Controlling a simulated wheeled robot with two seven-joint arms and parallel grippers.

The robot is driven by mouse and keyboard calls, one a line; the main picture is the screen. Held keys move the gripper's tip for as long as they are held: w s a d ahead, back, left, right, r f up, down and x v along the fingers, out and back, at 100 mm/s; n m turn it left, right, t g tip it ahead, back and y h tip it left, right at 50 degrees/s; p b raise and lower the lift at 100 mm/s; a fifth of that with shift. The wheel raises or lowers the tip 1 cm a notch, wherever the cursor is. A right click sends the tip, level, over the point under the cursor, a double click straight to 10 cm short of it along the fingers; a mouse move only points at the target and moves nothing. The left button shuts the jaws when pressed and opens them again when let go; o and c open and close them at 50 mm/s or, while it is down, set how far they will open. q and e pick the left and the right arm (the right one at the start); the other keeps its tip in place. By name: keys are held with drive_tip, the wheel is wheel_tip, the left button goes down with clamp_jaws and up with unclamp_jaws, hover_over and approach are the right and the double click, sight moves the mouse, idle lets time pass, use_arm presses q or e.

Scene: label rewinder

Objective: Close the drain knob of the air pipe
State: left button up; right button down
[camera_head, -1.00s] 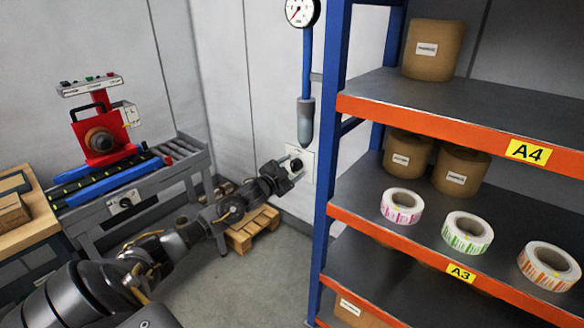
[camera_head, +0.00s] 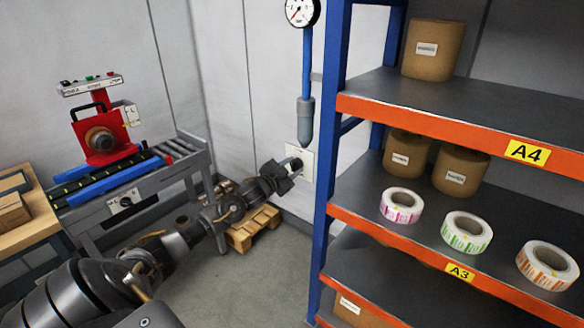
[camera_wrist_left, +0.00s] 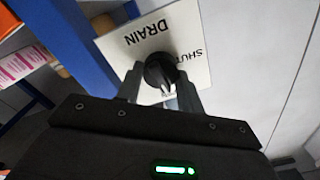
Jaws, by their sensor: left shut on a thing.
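The drain knob (camera_head: 296,164) is a small black knob on a white plate (camera_head: 307,165) on the wall, below the air pipe (camera_head: 307,65). In the left wrist view the knob (camera_wrist_left: 160,70) sits between the words DRAIN and SHUT, which appear upside down, on the plate (camera_wrist_left: 195,45). My left gripper (camera_head: 290,168) reaches the plate from the left. In the left wrist view its two fingers (camera_wrist_left: 160,82) are shut on the knob, one on each side. The fingers partly hide the knob. My right gripper is not in view.
A blue and orange shelf rack (camera_head: 334,150) stands close to the right of the plate. A gauge (camera_head: 301,11) tops the pipe, and a grey bowl (camera_head: 305,120) hangs above the plate. A pallet (camera_head: 251,230) lies on the floor. A red machine (camera_head: 100,135) stands left.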

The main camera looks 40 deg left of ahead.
use_arm(q)
drive_tip(key=n+p, duration=0.2)
drive_tip(key=n, duration=0.2)
drive_tip(key=shift+r+p, duration=0.15)
drive_tip(key=shift+p, duration=0.15)
drive_tip(key=n+p, duration=0.2)
drive_tip(key=n, duration=0.2)
drive_tip(key=shift+n+p, duration=0.3)
drive_tip(key=shift+p, duration=0.1)
drive_tip(key=n+p, duration=0.3)
drive_tip(key=n, duration=0.2)
drive_tip(key=shift+a, duration=0.1)
drive_tip(key=shift+n+p, duration=0.75)
drive_tip(key=shift+n, duration=1.05)
drive_tip(key=o, duration=1)
